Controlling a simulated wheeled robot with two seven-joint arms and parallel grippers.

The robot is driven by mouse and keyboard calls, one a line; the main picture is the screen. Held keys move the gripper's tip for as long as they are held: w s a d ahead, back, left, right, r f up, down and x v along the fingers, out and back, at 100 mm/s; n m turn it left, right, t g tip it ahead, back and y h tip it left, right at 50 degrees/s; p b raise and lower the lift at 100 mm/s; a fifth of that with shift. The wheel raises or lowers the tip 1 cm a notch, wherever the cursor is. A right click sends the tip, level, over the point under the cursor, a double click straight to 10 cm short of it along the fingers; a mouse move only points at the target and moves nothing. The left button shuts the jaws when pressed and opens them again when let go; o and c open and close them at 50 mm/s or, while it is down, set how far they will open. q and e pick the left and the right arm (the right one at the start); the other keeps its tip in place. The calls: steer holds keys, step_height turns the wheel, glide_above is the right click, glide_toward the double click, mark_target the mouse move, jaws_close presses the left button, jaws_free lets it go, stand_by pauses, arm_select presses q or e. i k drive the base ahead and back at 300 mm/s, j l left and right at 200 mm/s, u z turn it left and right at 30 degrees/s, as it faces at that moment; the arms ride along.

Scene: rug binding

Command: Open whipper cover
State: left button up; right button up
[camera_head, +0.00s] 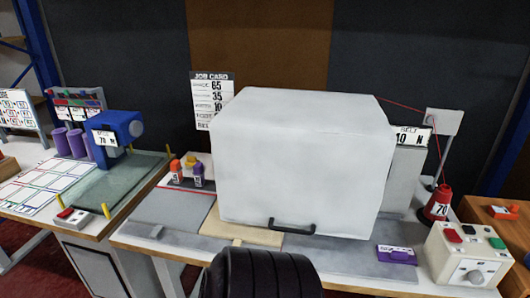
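The whipper cover (295,165) is a large, plain white box in the middle of the bench. It is down, and its lower front edge sits at the bench top. A black bar handle (291,229) is on its lower front edge. Whatever is under the cover is hidden. Neither of my grippers can be made out in this view.
A control box (468,258) with buttons and a knob stands at the right. A red cone (438,205) with thread, a purple block (396,254) and a beige board (242,234) lie near the cover. A blue machine (115,135) stands on the left table.

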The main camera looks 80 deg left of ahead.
mark_target(308, 163)
steer(key=u, duration=2.25)
